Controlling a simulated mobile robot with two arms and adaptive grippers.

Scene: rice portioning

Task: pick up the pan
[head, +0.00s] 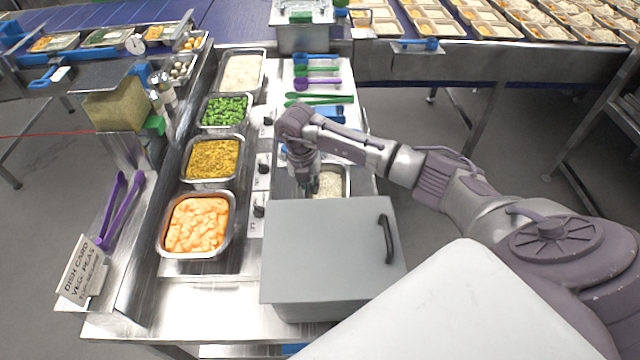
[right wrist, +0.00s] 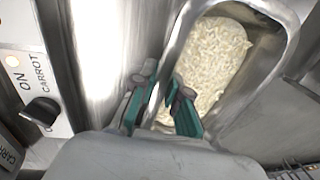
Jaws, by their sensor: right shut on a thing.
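The steel pan (head: 346,178) holds white rice and sits behind the grey lidded box, on the right part of the steel counter. My right gripper (head: 312,188) reaches down at the pan's left side. In the right wrist view the green fingertips (right wrist: 163,88) are shut on the near-left rim of the pan (right wrist: 183,40), with the rice beside them. The pan's front end is hidden by the box in the head view. My left gripper is not in view.
The grey box (head: 330,235) with a black handle stands directly in front of the pan. A row of food pans with orange (head: 197,224), yellow and green contents lies to the left. Coloured utensils (head: 318,84) lie behind. Open floor is to the right.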

